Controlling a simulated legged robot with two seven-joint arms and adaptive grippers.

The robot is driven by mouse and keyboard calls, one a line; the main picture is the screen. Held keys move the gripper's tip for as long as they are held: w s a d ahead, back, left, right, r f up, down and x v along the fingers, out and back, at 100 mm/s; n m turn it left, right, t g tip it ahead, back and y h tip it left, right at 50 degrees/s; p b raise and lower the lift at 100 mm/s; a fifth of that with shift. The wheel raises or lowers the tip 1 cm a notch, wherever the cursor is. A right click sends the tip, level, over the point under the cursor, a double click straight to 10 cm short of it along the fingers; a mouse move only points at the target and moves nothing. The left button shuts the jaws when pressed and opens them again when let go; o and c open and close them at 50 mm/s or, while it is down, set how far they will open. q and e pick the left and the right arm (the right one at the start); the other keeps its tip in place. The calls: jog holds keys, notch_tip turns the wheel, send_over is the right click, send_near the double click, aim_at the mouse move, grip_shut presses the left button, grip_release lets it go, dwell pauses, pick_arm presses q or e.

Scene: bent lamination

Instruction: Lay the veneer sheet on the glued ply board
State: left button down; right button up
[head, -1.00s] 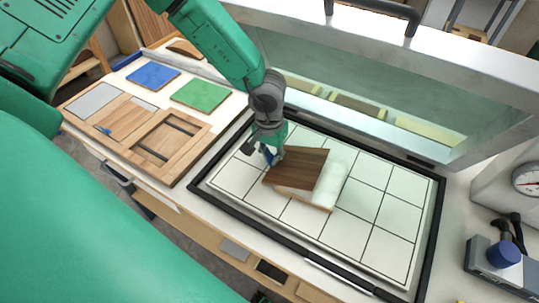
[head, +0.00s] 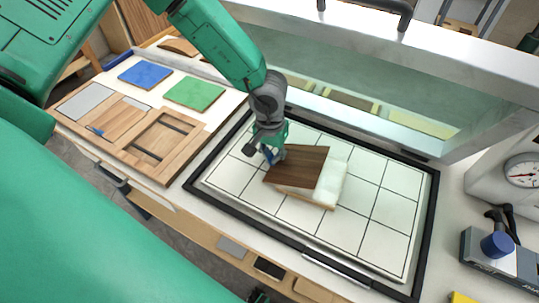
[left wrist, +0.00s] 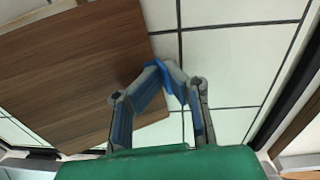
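The veneer sheet (head: 298,165) is a dark brown wood-grain panel in the head view. It lies over the left part of the glued ply board (head: 329,186), whose white glued face shows at the right and whose pale edge shows below. Whether the sheet touches the glue I cannot tell. My left gripper (head: 272,157) is at the sheet's left edge. In the left wrist view, its blue-grey fingers (left wrist: 163,75) come together at the edge of the veneer sheet (left wrist: 75,70) and appear shut on it. A small dark part at the bottom of the head view may be my right gripper (head: 258,297); its fingers are unclear.
The board is on a white gridded bed (head: 375,215) with a black frame (head: 426,230). A glass-fronted hood (head: 400,95) stands behind. Blue (head: 148,75) and green (head: 194,93) panels lie left.

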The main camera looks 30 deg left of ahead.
pick_arm(q)
jog(key=shift+s+d+f, duration=0.35)
jog(key=shift+s+f, duration=0.05)
pick_arm(e)
jog(key=shift+f, duration=0.1)
pick_arm(q)
jog(key=c, duration=1.8)
grip_release()
jog(key=shift+o, duration=1.2)
jog(key=shift+w+d, duration=0.1)
jog(key=shift+w, duration=0.2)
pick_arm(e)
jog(key=shift+w+d+f, duration=0.15)
jog(key=shift+w+d, duration=0.1)
jog(key=shift+d, duration=0.15)
pick_arm(q)
jog(key=shift+o, duration=0.4)
jog(key=shift+r, duration=0.1)
jog(key=o, duration=0.6)
jog(key=shift+o, duration=0.8)
jog(key=shift+a, duration=0.3)
pick_arm(e)
jog(key=shift+a, duration=0.25)
